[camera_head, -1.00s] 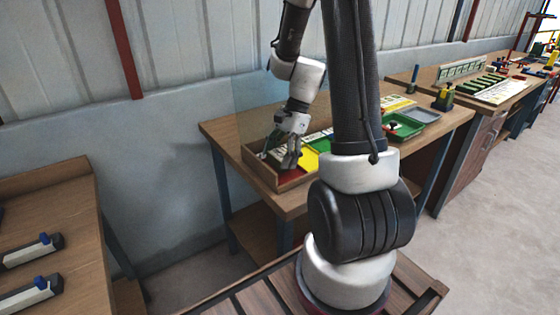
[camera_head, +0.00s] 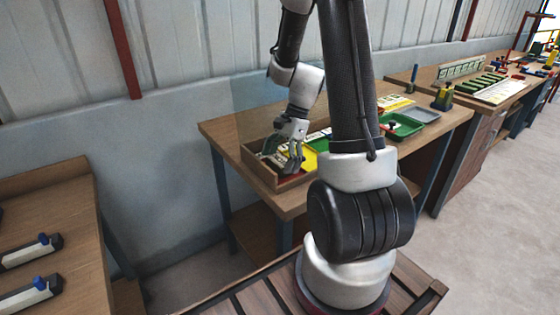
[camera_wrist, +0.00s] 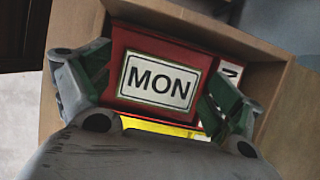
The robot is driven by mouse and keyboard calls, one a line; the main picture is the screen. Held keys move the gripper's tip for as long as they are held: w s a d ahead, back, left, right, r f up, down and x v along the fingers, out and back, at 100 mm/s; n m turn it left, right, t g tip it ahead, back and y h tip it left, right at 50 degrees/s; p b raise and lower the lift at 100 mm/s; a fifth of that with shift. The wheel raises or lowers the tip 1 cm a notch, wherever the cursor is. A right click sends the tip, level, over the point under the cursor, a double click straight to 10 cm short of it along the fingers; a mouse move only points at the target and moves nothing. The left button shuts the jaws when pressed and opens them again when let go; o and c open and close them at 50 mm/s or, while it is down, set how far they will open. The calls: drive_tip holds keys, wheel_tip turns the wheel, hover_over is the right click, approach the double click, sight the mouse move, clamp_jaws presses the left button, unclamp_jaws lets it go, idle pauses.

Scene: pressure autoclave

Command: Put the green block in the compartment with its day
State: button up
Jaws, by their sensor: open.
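A yellow strip (camera_wrist: 160,127) shows below the red, mostly behind the gripper. I cannot make out a separate green block in either view. The arm and gripper hide part of the box.
A green tray (camera_head: 418,129) and a grey tray (camera_head: 424,115) stand farther right on the workbench (camera_head: 440,128). The box's wooden walls stand close around the fingers. Another bench (camera_head: 50,210) holds small items at left. The floor at right is clear.

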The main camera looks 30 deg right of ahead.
drive_tip(key=v, duration=1.2)
drive_tip(key=s+a+r+n+t+h, duration=0.2)
drive_tip(key=s+a+r+n, duration=0.2)
drive_tip(key=s+n, duration=0.4)
drive_tip(key=s+a+r+n+t+h, duration=0.2)
drive_tip(key=s+a+r+n, duration=0.1)
drive_tip(key=s+r+n, duration=0.3)
drive_tip(key=s+n, duration=0.2)
drive_tip(key=n, duration=0.1)
drive_tip(key=shift+s+a+r+n+t+h, duration=0.2)
drive_tip(key=shift+s+a+n+t+h, duration=0.1)
drive_tip(key=shift+s+a, duration=0.1)
